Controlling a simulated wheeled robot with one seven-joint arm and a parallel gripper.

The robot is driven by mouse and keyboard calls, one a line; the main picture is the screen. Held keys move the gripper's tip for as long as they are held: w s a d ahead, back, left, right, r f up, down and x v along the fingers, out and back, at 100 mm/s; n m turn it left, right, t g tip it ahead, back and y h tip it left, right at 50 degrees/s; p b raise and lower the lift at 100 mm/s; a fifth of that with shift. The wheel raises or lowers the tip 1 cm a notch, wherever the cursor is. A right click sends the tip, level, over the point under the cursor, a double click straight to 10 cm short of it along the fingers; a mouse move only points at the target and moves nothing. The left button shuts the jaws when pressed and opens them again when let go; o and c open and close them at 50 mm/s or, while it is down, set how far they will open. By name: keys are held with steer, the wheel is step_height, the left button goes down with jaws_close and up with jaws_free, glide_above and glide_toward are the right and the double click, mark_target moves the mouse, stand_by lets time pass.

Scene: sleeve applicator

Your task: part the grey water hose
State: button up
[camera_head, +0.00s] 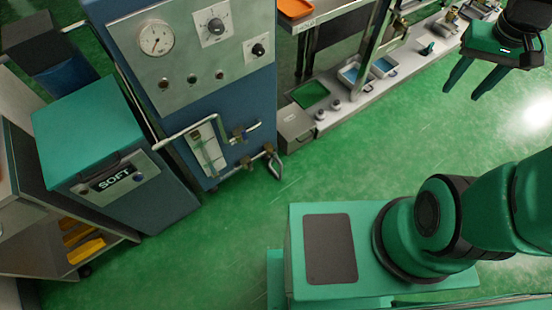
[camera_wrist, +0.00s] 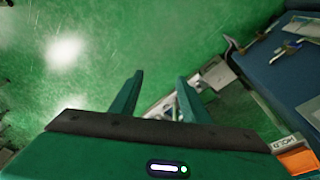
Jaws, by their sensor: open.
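My gripper (camera_head: 463,92) is in the upper right of the head view, with its two green fingers apart and nothing between them. In the wrist view the open fingers (camera_wrist: 160,76) point over the green floor. A blue machine (camera_head: 225,110) stands left of centre in the head view, well apart from my gripper. Low on its front are pale pipes and valve fittings (camera_head: 240,134), with a short grey loop (camera_head: 275,165) at their right end. I cannot tell whether this loop is the grey water hose. The machine also shows in the wrist view (camera_wrist: 285,78).
A teal-topped box marked SOFT (camera_head: 130,160) stands left of the machine, beside a shelf cart (camera_head: 50,225). A long bench (camera_head: 390,85) with trays and an orange bin (camera_head: 296,7) runs along the back. The green floor (camera_head: 330,170) between them is clear.

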steer(key=w+a+f+n+t, duration=0.25)
steer(key=w+f, duration=0.45)
steer(key=w, duration=0.5)
steer(key=w+a+f+n+t, duration=0.1)
steer(key=w+a+f+n, duration=0.15)
steer(key=w+f, duration=0.65)
steer(key=w+a+f+n+t+y, duration=0.1)
steer(key=w+a+f+n+t, duration=0.2)
steer(key=w+a+f, duration=1.35)
steer(key=n+t+y, duration=0.3)
steer(key=n+y, duration=0.1)
steer(key=y, duration=0.1)
glide_above(276, 158)
steer(key=w+d, duration=0.3)
steer(key=d, duration=0.3)
step_height(276, 158, down, 28)
steer(key=r, duration=0.1)
steer(key=s+a+f+n+t+y, duration=0.1)
steer(key=s+f+y, duration=0.1)
steer(key=s+f, duration=0.8)
steer(key=x, duration=0.5)
steer(key=a+r+x, duration=0.1)
steer(key=x, duration=0.2)
steer(key=shift+a+f, duration=0.1)
steer(key=shift+a, duration=0.05)
